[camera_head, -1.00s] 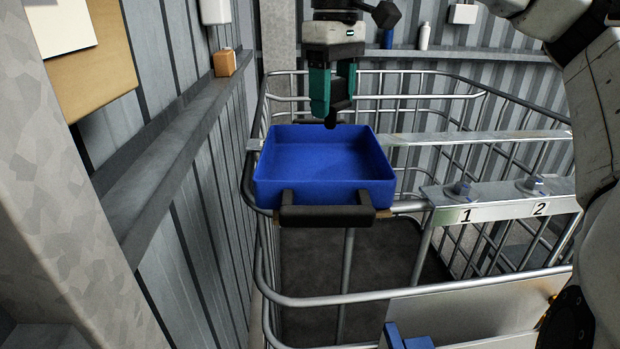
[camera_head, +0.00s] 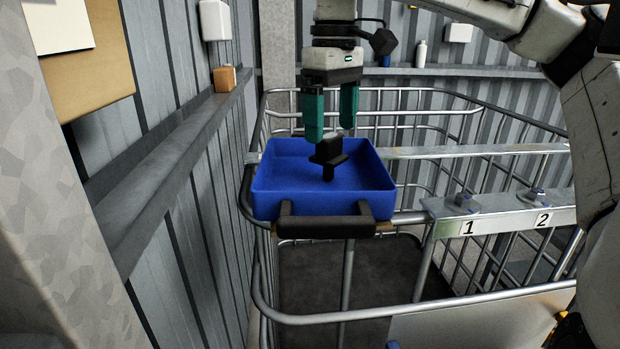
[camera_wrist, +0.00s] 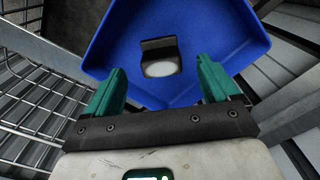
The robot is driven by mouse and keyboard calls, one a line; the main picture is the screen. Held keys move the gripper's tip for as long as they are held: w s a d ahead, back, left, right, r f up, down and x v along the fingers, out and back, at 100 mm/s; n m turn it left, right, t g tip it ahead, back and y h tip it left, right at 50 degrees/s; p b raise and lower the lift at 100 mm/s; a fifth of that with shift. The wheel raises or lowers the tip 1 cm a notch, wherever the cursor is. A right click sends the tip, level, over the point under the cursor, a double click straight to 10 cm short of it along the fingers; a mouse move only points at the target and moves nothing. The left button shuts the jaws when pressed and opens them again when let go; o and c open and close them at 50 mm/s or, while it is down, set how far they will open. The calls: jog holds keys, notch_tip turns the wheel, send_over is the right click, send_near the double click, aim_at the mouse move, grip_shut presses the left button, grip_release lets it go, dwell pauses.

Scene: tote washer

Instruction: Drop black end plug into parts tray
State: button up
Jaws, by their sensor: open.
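The blue parts tray (camera_head: 275,193) with black handles sits on the metal rails at the left end of the cage. It also shows in the wrist view (camera_wrist: 215,38). The black end plug (camera_head: 328,157) is upright, flange below its block-shaped top, over or inside the tray; I cannot tell whether it touches the floor. In the wrist view the plug (camera_wrist: 158,48) shows a pale round face. My gripper (camera_head: 331,135) is above the tray with its green fingers spread wide. In the wrist view both fingers (camera_wrist: 160,75) are clear of the plug.
A metal wire cage (camera_head: 420,322) surrounds the tray. A rail plate (camera_head: 500,217) with fittings marked 1 and 2 lies to the right. A corrugated wall with a ledge (camera_head: 165,185) is close on the left, with an orange block (camera_head: 224,79) on it.

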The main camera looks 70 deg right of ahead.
jog(key=shift+r, duration=0.1)
notch_tip(320, 180, up, 11)
jog(key=shift+f+p, duration=0.2)
jog(key=shift+p, duration=0.15)
dwell(0.5)
